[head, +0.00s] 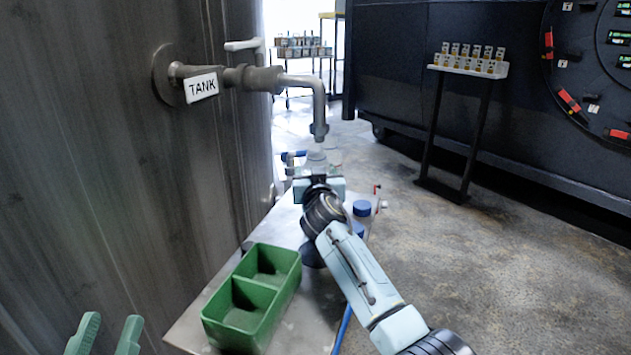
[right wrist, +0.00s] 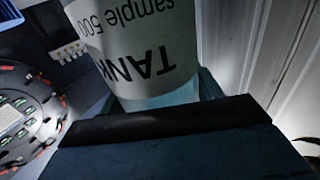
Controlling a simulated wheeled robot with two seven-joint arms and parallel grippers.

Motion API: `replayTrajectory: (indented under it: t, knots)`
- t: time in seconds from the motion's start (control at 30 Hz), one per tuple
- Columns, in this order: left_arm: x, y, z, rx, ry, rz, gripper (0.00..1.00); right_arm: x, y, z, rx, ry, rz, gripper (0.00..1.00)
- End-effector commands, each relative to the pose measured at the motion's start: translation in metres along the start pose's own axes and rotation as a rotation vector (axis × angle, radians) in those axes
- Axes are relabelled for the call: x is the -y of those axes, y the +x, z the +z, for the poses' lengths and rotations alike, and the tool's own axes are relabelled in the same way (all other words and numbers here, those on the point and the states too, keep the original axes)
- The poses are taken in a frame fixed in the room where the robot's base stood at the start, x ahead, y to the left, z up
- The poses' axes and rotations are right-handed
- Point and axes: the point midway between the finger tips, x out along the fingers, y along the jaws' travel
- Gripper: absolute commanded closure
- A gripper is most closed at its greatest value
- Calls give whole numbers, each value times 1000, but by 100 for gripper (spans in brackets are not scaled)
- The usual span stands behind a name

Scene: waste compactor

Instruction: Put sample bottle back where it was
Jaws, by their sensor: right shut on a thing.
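The sample bottle (right wrist: 145,45) fills the upper part of the right wrist view. Its white label reads "TANK" and "sample 500", upside down in that picture. In the head view only its pale upper part (head: 316,158) shows, just under the spout of the tank tap (head: 319,105). My right gripper (head: 318,184) is shut on the bottle, and my wrist hides the lower part.
A green two-compartment tray (head: 222,309) stands empty on the small table (head: 190,330). Blue-capped bottles (head: 362,209) stand beside my right arm. The tank wall (head: 110,140) closes the left side. A stand with small sample cups (head: 468,66) and open floor lie to the right.

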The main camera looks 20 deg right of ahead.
Motion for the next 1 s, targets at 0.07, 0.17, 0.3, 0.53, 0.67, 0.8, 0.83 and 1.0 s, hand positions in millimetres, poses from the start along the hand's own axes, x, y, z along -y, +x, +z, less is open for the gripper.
replayTrajectory:
  t: [0.07,0.17,0.3,0.53,0.67,0.8,0.83,1.0]
  knots:
    - [-2,-1,-7,-63,-3,4,62,0,0,4,-4,-1,-1,80]
    - [-2,-1,-15,-113,-5,6,62,0,0,6,-4,-1,-1,80]
    - [-3,-2,-19,-134,-6,7,62,0,0,6,-5,-1,-1,80]
    - [-3,-2,-19,-139,-6,7,62,0,0,7,-5,0,-1,80]
    - [-3,-2,-22,-167,-5,7,62,0,0,11,0,-1,0,31]
    - [-3,-2,-22,-164,-5,7,62,0,0,11,0,-1,0,15]
    - [-3,-2,-22,-164,-5,7,62,0,0,11,0,-1,0,15]
    - [-3,-2,-22,-163,-5,7,62,0,0,11,0,-1,0,15]
